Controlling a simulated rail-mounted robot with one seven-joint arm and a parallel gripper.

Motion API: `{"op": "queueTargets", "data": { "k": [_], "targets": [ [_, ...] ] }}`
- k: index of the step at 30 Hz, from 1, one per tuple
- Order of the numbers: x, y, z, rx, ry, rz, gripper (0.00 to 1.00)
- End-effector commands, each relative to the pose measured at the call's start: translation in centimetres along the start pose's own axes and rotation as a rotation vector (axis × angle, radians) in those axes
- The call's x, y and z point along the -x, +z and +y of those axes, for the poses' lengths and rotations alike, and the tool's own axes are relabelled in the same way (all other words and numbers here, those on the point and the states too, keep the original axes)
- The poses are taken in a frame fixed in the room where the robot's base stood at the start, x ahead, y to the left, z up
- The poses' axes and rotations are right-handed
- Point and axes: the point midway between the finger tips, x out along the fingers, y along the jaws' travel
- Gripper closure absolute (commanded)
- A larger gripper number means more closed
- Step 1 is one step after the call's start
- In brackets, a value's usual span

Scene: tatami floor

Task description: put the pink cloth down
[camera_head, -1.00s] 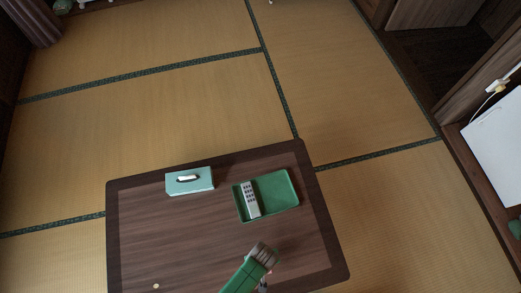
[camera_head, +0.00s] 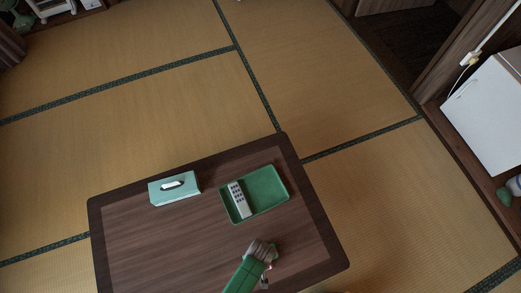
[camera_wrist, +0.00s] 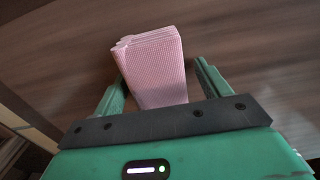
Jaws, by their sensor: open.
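The pink cloth (camera_wrist: 158,68) shows in the wrist view as a folded, textured pad against the dark wood of the table. My gripper (camera_wrist: 161,78) is open, with one green finger on each side of the cloth. A gap shows between the cloth and the right finger; the left finger is close to the cloth's edge, and I cannot tell if they touch. The cloth's near end is hidden by my gripper's body. In the head view, my arm reaches over the low table (camera_head: 150,240) near its front, and the cloth is almost wholly hidden there.
A green tray (camera_head: 272,196) holding a grey remote (camera_head: 239,199) lies on the table beyond my gripper. A teal tissue box (camera_head: 174,188) stands at the table's back left. The table's left and middle are clear. Tatami floor (camera_head: 130,120) surrounds it.

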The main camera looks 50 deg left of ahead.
Motion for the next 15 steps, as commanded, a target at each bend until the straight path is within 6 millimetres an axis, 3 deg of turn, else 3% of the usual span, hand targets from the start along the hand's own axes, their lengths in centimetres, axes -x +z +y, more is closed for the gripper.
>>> {"op": "queueTargets", "data": {
  "k": [5, 9, 15],
  "targets": [
    [2.1, 0.0, 0.0, 0.000, 0.001, 0.001, 0.24],
    [6.1, 0.0, 0.0, 0.000, 0.001, 0.001, 0.24],
    [10.5, 0.0, 0.0, -0.001, 0.001, 0.001, 0.24]
  ]
}}
